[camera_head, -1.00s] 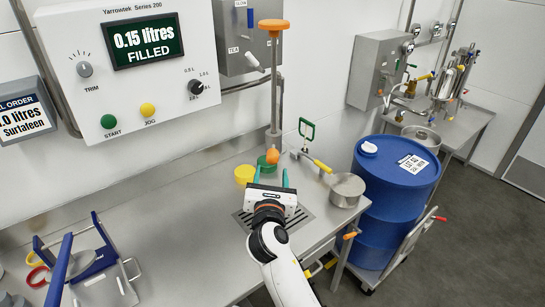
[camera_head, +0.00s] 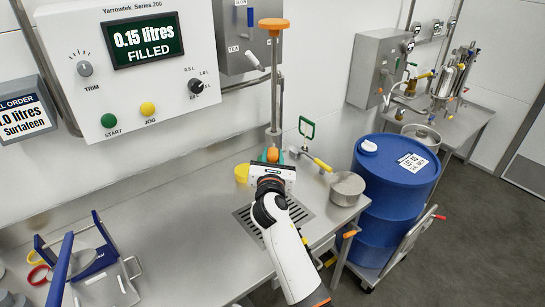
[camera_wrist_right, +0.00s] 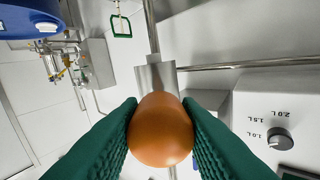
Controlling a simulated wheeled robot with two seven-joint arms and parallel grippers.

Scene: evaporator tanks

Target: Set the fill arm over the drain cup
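The upright metal post (camera_head: 275,95) with an orange cap (camera_head: 273,24) stands at the back of the bench, and an orange ball knob (camera_head: 272,154) is at its lower end. I cannot tell for certain whether it is the fill arm. My right gripper (camera_head: 272,157) is at this knob. In the right wrist view the orange knob (camera_wrist_right: 160,130) fills the gap between the green fingers, which appear to touch both sides. A yellow cup (camera_head: 242,173) stands just left of the gripper. No cup is labelled as the drain cup. My left gripper is not in view.
A drain grate (camera_head: 245,217) lies in the bench below my right arm. A blue frame (camera_head: 95,262) stands left. The middle bench is clear.

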